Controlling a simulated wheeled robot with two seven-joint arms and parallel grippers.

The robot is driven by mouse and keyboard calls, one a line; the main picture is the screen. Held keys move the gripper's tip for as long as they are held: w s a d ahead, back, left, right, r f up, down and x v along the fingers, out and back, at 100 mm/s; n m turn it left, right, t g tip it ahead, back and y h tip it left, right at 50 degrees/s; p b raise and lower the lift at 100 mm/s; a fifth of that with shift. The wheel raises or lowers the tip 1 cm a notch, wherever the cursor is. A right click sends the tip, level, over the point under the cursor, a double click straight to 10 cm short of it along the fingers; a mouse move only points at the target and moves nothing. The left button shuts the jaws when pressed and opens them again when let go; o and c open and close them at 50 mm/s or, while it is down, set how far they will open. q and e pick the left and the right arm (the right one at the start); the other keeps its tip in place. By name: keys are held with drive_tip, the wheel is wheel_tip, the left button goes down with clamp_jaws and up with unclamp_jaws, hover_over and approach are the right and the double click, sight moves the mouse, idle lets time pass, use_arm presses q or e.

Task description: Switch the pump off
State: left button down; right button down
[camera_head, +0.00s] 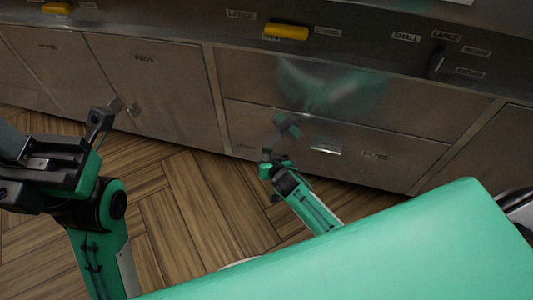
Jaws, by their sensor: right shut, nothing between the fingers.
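I cannot make out a label reading pump. A dark upright lever or switch (437,63) sits on the steel front at the upper right, among small labels; the legible ones read SMALL and LARGE, and I cannot tell its setting. My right gripper (266,168) is at mid-picture, in front of the lower drawers, shut and empty, well below and left of the lever. My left gripper (62,150) is at the left edge, seen partly from the side and cut off by the frame; its jaw opening is unclear.
Two yellow handles, one (286,31) at top middle and one (57,8) at top left, stick out of the front. Steel doors (150,90) and drawers (300,143) line the range. Wood floor (180,215) is clear. My green body fills the lower right.

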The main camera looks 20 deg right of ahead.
idle(0.3)
drive_tip(key=shift+s+a+p, duration=0.25)
drive_tip(key=shift+s+p, duration=0.05)
drive_tip(key=shift+s, duration=0.05)
drive_tip(key=s+a+p, duration=0.1)
drive_tip(key=s+a, duration=0.2)
drive_tip(key=s, duration=0.2)
drive_tip(key=shift+a, duration=0.2)
idle(0.3)
idle(0.3)
